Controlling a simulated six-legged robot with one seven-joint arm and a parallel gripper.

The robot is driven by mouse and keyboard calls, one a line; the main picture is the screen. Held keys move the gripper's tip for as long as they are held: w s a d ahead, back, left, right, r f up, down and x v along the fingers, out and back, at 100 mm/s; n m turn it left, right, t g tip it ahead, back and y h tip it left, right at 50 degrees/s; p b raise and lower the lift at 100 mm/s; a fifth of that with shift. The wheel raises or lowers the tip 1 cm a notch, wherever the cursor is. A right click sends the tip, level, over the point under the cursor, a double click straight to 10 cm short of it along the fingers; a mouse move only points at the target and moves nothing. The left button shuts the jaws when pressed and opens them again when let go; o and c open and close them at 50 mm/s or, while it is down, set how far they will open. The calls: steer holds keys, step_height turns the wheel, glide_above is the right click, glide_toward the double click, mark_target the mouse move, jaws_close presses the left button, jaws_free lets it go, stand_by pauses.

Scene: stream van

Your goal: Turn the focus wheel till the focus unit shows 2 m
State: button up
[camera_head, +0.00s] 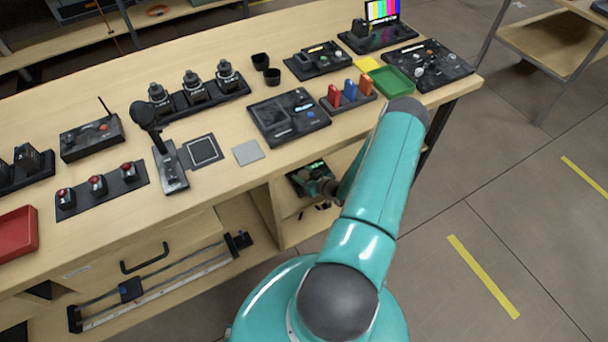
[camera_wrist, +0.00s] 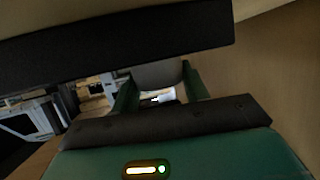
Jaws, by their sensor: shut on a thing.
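A dark unit with a small green-lit screen (camera_head: 308,172), which looks like the focus unit, sits in the open shelf under the bench top. Its reading is too small to make out. My gripper (camera_head: 324,188) reaches into that shelf at the unit, partly hidden by my arm. In the wrist view, my gripper's two green fingers (camera_wrist: 158,84) are shut on a grey rounded piece (camera_wrist: 156,73), apparently the focus wheel. Its markings do not show, and a wide dark edge hides the area above it.
The bench top (camera_head: 225,175) overhangs the shelf close above my gripper. A control panel (camera_head: 289,115) and a pen-like rack of coloured pieces (camera_head: 348,98) stand on it. A drawer (camera_head: 150,258) is to the left.

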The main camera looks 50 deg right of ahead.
steer(key=shift+m+h, duration=0.8)
steer(key=shift+h, duration=0.1)
steer(key=o, duration=1)
steer(key=v, duration=1.3)
steer(key=shift+s+r, duration=0.3)
steer(key=shift+r, duration=0.05)
steer(key=shift+s, duration=0.15)
